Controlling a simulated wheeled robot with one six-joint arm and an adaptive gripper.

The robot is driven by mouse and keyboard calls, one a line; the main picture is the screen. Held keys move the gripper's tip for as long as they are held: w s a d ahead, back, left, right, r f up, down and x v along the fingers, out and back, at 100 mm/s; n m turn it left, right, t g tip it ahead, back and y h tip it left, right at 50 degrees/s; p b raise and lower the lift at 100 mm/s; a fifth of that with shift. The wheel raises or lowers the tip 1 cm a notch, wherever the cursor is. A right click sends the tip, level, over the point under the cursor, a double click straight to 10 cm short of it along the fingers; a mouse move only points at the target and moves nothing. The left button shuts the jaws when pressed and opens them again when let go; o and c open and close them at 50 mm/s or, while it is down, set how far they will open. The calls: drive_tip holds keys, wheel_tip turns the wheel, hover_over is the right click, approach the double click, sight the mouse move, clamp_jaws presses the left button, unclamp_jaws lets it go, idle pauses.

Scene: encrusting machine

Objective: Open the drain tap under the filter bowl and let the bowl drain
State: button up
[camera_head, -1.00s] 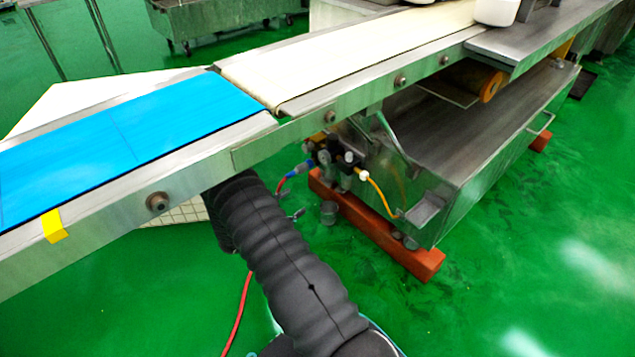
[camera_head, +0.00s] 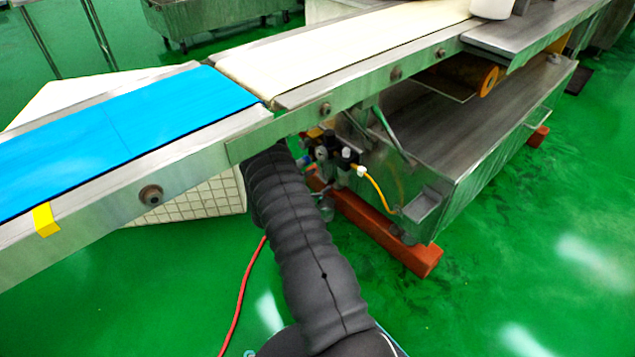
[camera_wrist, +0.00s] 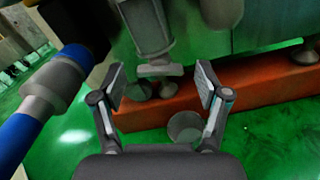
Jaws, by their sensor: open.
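In the wrist view, the grey filter bowl (camera_wrist: 149,24) hangs upright at the top centre. The drain tap (camera_wrist: 160,70) is a flat grey piece right under it. My gripper (camera_wrist: 159,82) is open, with one finger on each side of the tap. Gaps show between both fingers and the tap, and nothing is held. In the head view, the air unit (camera_head: 342,160) with its black and white fittings sits below the conveyor. My arm covers my gripper there, and I cannot make out the tap.
A blue hose (camera_wrist: 22,134) with a grey connector runs close to the left finger. An orange-red beam (camera_wrist: 262,92) lies behind and below. A small grey cup (camera_wrist: 185,126) is below the tap. The conveyor frame (camera_head: 190,165) passes above my arm.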

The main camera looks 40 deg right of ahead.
drive_tip(key=c, duration=1.2)
drive_tip(key=shift+o, duration=0.2)
drive_tip(key=shift+f+m+b, duration=0.1)
drive_tip(key=shift+m+b, duration=0.2)
drive_tip(key=shift+b, duration=0.1)
drive_tip(key=shift+m+b, duration=0.8)
drive_tip(key=shift+m, duration=2.4)
